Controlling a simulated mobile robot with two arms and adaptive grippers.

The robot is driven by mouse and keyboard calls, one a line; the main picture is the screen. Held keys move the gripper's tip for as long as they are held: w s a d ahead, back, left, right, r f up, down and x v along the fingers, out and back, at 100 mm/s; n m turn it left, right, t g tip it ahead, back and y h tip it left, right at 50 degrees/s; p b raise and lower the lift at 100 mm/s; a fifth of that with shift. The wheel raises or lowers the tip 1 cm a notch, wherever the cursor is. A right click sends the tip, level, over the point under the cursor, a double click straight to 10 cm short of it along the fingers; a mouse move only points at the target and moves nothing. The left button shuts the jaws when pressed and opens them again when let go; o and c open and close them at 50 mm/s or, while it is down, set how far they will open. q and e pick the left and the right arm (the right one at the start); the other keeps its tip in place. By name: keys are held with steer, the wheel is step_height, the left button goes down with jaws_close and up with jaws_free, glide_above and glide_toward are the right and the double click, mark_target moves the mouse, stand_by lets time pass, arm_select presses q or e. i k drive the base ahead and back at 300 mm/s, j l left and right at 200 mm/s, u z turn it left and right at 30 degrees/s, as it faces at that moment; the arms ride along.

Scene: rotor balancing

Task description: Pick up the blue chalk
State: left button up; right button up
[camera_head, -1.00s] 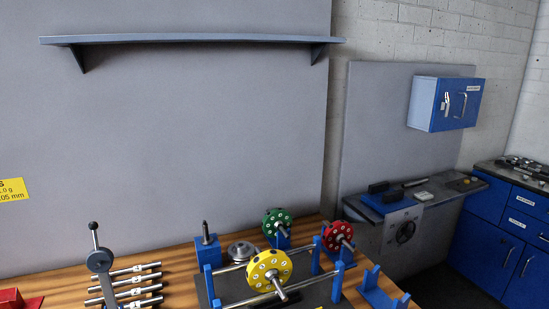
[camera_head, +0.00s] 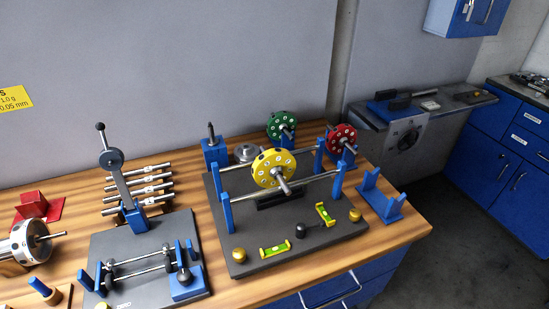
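A short blue stick (camera_head: 40,287), which looks like the blue chalk, leans in a small wooden block (camera_head: 62,298) at the lower left of the workbench. The block is partly cut off by the bottom edge of the picture. Neither of my grippers is in view.
A grey plate with a lever press (camera_head: 120,180) and rods stands right of the chalk. A silver cylinder (camera_head: 25,242) lies behind it. A balancing stand (camera_head: 225,215) carries a yellow rotor (camera_head: 273,168). Green (camera_head: 281,126) and red (camera_head: 341,139) rotors stand behind.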

mark_target(35, 283)
steer(key=u, duration=0.45)
steer(key=j+u, duration=0.15)
steer(key=u, duration=0.7)
steer(key=j+u, duration=0.1)
steer(key=u, duration=0.35)
steer(key=i+j+z, duration=0.2)
steer(key=j, duration=0.15)
steer(key=j+z, duration=0.2)
steer(key=j, duration=0.2)
steer(key=i+j+z, duration=0.15)
steer(key=j, duration=0.25)
